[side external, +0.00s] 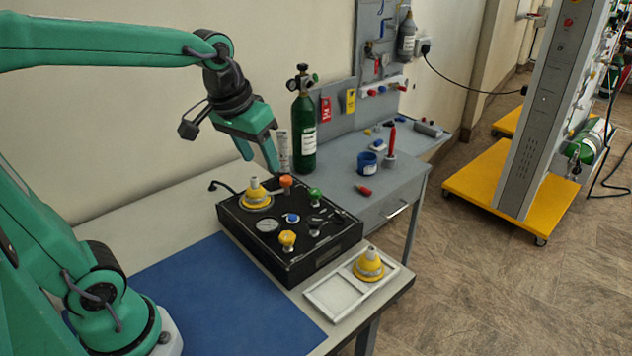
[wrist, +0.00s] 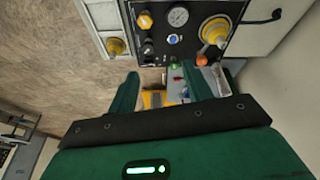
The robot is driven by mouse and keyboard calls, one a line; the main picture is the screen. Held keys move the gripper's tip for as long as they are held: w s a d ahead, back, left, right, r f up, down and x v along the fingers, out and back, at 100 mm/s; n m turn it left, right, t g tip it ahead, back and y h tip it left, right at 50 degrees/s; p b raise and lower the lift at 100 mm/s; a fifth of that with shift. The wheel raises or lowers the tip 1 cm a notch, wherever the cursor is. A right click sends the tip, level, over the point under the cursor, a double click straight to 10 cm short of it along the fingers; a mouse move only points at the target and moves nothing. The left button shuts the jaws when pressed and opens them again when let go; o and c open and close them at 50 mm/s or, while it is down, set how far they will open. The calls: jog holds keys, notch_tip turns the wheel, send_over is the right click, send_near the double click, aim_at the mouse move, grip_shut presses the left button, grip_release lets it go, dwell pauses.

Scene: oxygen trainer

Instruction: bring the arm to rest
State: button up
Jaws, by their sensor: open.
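My gripper (side external: 260,159) is open and empty, raised above the back of the black trainer box (side external: 309,262). In the wrist view my gripper's two green fingers (wrist: 165,88) stand apart with nothing between them. The box carries a yellow cone-shaped fitting (side external: 257,193), an orange knob (side external: 286,182), a green knob (side external: 314,194), a yellow knob (side external: 288,239), a blue button (side external: 292,218) and a round gauge (side external: 267,226). A second yellow cone-shaped fitting (side external: 368,264) stands in the right part of the white tray (side external: 317,315). The tray's left part is empty.
A blue mat (side external: 225,300) lies clear in front of the box. A green cylinder (side external: 304,130) stands behind the box. A blue cup (side external: 368,163) and small tools are on the grey bench (side external: 408,168). A pegboard panel (side external: 375,60) rises at the back.

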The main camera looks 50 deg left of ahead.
jog(key=s+d+f+m+t, duration=0.1)
jog(key=s+f+m+t, duration=0.1)
jog(key=s, duration=0.7)
jog(key=shift+s+d, duration=0.2)
jog(key=shift+s, duration=0.05)
jog(key=shift+w, duration=0.1)
dwell(1.1)
